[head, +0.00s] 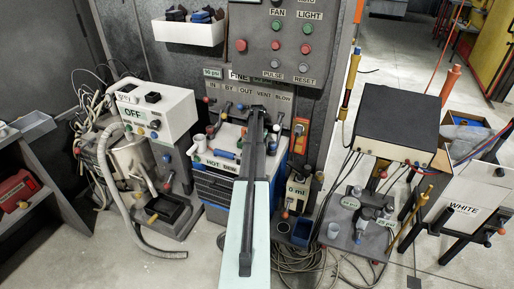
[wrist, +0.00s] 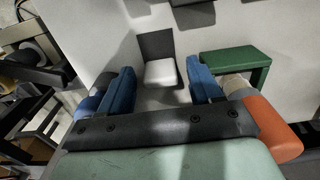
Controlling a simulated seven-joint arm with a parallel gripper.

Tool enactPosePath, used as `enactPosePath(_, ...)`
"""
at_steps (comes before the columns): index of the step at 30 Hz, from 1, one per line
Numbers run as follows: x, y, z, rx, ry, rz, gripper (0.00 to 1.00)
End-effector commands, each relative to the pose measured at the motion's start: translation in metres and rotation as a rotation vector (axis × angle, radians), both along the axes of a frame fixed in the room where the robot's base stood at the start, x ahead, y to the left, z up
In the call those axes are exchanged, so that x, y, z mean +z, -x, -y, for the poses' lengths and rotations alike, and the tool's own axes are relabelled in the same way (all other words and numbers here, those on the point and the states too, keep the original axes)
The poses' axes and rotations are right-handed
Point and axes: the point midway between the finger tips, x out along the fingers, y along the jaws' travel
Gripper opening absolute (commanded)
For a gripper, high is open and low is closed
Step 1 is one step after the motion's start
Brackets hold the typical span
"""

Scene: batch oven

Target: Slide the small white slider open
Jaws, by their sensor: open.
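The small white slider (wrist: 160,73) shows in the wrist view as a pale block on a pale panel, with a dark square plate (wrist: 156,45) directly behind it. My gripper (wrist: 162,82) has two blue fingers, spread apart. The left finger (wrist: 121,92) and the right finger (wrist: 204,82) stand to either side of the slider in the picture, with gaps between. I cannot tell how far the fingertips are from the panel. In the head view my arm reaches up the middle, and I cannot make out the fingers or the slider there.
A green bracket (wrist: 235,60) stands close to the right finger. An orange block (wrist: 276,128) shows beside my gripper. In the head view, a white OFF box (head: 148,112) stands left, a button panel (head: 291,43) behind, and a black box (head: 399,121) right. Cables lie on the floor.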

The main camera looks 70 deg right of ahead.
Motion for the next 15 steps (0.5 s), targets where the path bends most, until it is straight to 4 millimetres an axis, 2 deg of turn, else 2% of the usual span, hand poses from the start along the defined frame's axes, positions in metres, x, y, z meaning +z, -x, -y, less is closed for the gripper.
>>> enactPosePath(10,-0.0034,0.0,0.0,0.0,0.0,0.0,0.64)
enactPosePath(15,-0.0032,0.0,0.0,0.0,0.0,0.0,0.49)
